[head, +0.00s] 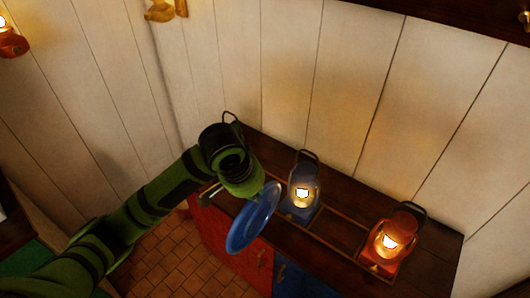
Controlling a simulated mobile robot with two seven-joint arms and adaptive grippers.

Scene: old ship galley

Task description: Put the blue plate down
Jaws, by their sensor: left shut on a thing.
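The blue plate (252,222) is tilted steeply, almost on edge, in the head view. My left gripper (258,195) is shut on its upper edge. The plate hangs in front of the dark wooden counter (440,252), over or just off its front edge; I cannot tell its exact height. The fingertips are mostly hidden by the plate and the green gripper body. My right gripper is not in view.
A lit blue lantern (302,194) stands on the counter just right of the plate. A lit red lantern (388,243) stands farther right. Raised wooden strips (337,243) divide the counter. Red (232,247) and blue (297,282) cabinet fronts are below, above a tiled floor (172,257).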

